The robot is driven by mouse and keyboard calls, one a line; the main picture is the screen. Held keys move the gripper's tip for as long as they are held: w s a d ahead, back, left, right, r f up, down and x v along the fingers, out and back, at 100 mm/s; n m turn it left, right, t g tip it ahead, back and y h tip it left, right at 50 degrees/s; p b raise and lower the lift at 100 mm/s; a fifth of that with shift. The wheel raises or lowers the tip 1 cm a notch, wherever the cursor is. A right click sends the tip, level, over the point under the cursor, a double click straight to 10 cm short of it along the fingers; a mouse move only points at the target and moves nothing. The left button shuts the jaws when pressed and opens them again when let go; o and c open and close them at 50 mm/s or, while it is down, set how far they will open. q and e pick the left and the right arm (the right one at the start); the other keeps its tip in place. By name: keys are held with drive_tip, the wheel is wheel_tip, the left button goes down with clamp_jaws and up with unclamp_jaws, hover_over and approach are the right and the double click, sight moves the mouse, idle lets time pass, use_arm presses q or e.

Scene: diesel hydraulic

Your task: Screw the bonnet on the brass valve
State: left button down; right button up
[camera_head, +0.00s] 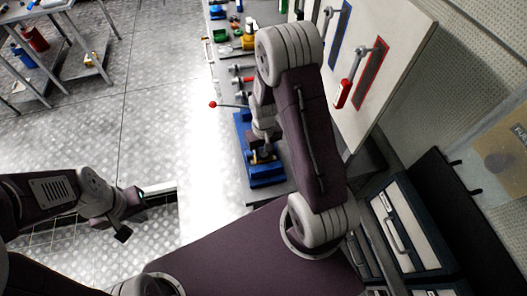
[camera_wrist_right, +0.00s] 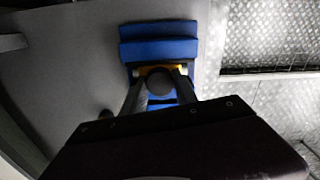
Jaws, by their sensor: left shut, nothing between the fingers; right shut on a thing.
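The blue vise (camera_head: 245,130) is on the bench below my right arm and also shows in the right wrist view (camera_wrist_right: 160,30). A small part of the brass valve (camera_wrist_right: 150,68) shows yellow at the vise, behind the fingers. My right gripper (camera_wrist_right: 160,88) is shut on a dark, round-topped piece, which looks like the bonnet (camera_wrist_right: 161,80); it is directly over the valve. The fingers hide the joint, so I cannot tell how the bonnet sits on the valve. My left gripper (camera_head: 124,232) is shut and empty, over the floor left of the bench.
A tool board (camera_head: 385,30) with wrenches stands along the bench's right side. A red-handled tool (camera_head: 228,105) and several small items lie farther back on the bench (camera_head: 205,150). Grey drawer cases (camera_head: 400,225) stand at the right. The floor at the left is mostly clear.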

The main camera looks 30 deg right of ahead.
drive_tip(key=m, duration=0.4)
drive_tip(key=shift+m, duration=0.4)
drive_tip(key=m, duration=0.6)
drive_tip(key=o, duration=1.1)
